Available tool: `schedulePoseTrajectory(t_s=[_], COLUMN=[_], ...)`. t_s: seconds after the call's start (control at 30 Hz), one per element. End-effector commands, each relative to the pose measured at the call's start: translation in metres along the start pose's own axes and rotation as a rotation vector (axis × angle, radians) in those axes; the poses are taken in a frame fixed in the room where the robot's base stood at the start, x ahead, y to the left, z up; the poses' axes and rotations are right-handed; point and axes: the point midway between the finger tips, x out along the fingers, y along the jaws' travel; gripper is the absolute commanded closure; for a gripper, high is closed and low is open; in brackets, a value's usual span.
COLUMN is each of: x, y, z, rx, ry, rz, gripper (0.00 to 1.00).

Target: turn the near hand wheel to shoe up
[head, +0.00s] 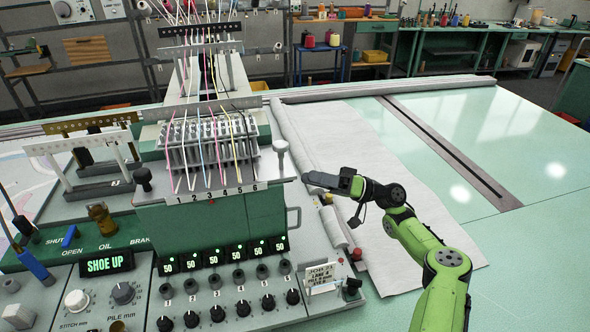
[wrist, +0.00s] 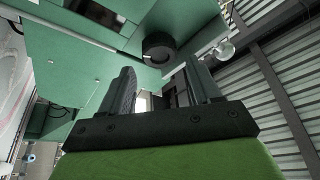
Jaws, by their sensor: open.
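My gripper (head: 312,180) points left at the right side of the machine's green head (head: 230,225), near its upper right edge. In the wrist view my gripper (wrist: 160,78) is open, with nothing between its fingers. A dark round part (wrist: 158,48), possibly the near hand wheel, lies just beyond the fingertips there; I cannot tell whether they touch it. I cannot make out the wheel in the head view.
Front panels carry several dark knobs and number displays. White cloth (head: 400,150) covers the table; the green table (head: 530,140) beyond is clear.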

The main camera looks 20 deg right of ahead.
Motion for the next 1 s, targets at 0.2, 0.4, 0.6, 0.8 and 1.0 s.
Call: schedulePoseTrajectory(t_s=[0.2, 0.4, 0.6, 0.8, 1.0], x=[0.043, 0.053, 0.052, 0.052, 0.053], y=[-0.001, 0.001, 0.001, 0.001, -0.003], z=[-0.001, 0.000, 0.000, 0.000, -0.002], rx=[0.000, -0.001, -0.001, -0.001, 0.103], ry=[-0.003, 0.000, 0.000, 0.000, -0.004], rz=[-0.001, 0.002, 0.002, 0.002, 0.045], gripper=[0.37, 0.37, 0.44, 0.74, 0.79])
